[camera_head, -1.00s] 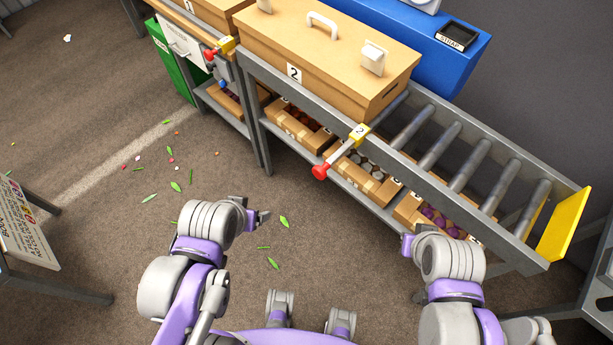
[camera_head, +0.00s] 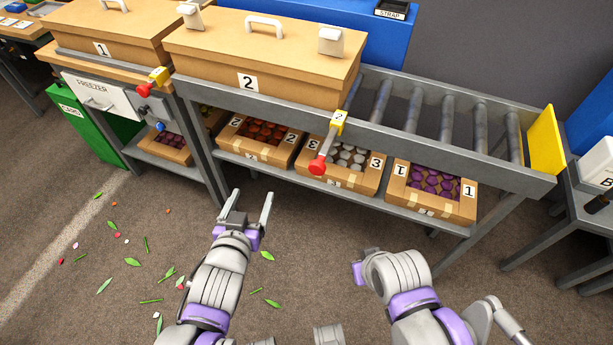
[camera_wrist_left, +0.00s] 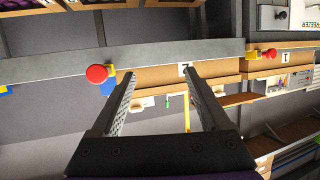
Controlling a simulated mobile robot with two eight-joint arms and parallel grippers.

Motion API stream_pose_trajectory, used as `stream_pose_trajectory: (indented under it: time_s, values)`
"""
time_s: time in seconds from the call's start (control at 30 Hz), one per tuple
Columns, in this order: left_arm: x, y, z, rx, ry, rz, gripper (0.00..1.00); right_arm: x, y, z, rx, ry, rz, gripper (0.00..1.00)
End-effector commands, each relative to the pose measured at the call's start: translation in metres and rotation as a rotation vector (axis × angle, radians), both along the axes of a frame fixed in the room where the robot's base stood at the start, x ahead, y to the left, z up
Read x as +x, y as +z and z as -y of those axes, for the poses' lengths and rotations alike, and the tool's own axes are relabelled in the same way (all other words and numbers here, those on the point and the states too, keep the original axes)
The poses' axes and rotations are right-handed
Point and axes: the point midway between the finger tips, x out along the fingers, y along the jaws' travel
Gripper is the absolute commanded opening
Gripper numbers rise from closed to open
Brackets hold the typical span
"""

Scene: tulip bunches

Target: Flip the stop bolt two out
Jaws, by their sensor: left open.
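Stop bolt two is a yellow block (camera_head: 338,122) marked 2 on the roller conveyor's front rail, with a rod ending in a red knob (camera_head: 317,166) that points down and outward. My left gripper (camera_head: 252,196) is open and empty, below and left of the knob in the head view. In the left wrist view, which looks upside down, the red knob (camera_wrist_left: 97,74) is just left of the open fingers (camera_wrist_left: 160,76). I see no contact. My right arm's end (camera_head: 357,272) is low right of centre; its fingers are hidden.
A second stop bolt (camera_head: 152,82) with a red knob is by the freezer. Carton 2 (camera_head: 260,75) sits on the conveyor behind the rail. Flower boxes (camera_head: 430,190) fill the shelf below. A yellow end plate (camera_head: 547,140) stands at right. Floor in front is open, with scattered leaves.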

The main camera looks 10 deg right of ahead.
Motion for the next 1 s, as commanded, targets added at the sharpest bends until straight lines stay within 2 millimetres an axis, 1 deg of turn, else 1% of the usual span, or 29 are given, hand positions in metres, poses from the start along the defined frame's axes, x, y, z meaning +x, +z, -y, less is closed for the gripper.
stream_pose_trajectory:
  time_s: [0.03, 0.1, 0.2, 0.23, 0.3, 0.37, 0.47, 0.8, 0.9, 1.0]
  values:
    - [0.005, -0.017, 0.029, -0.034, -0.064, 0.068, 0.79, 0.001, -0.029, 0.000, 0.000, 0.000, -0.010, 0.00]
    - [0.006, -0.017, 0.060, -0.083, -0.139, 0.159, 0.79, 0.002, -0.046, 0.000, 0.000, 0.000, -0.016, 0.00]
    - [0.002, -0.015, 0.091, -0.135, -0.220, 0.246, 0.79, 0.003, -0.061, 0.000, 0.000, 0.000, -0.021, 0.00]
    - [0.001, -0.014, 0.097, -0.146, -0.236, 0.263, 0.79, 0.003, -0.063, 0.000, 0.000, 0.000, -0.022, 0.00]
    - [-0.001, -0.012, 0.106, -0.164, -0.262, 0.291, 0.79, 0.004, -0.066, 0.000, 0.000, 0.000, -0.023, 0.00]
    - [0.000, -0.010, 0.111, -0.171, -0.271, 0.300, 0.79, 0.004, -0.067, 0.000, 0.000, 0.000, -0.023, 0.00]
    - [0.007, -0.008, 0.116, -0.173, -0.273, 0.304, 0.79, 0.004, -0.066, 0.000, 0.000, 0.000, -0.023, 0.00]
    - [0.060, -0.007, 0.151, -0.171, -0.271, 0.302, 0.79, 0.004, -0.069, 0.000, 0.000, 0.000, -0.024, 0.00]
    - [0.072, -0.007, 0.159, -0.172, -0.270, 0.302, 0.79, 0.004, -0.069, 0.000, 0.000, 0.000, -0.024, 0.00]
    - [0.080, -0.007, 0.165, -0.171, -0.271, 0.302, 0.79, 0.004, -0.070, 0.000, 0.000, 0.000, -0.024, 0.00]
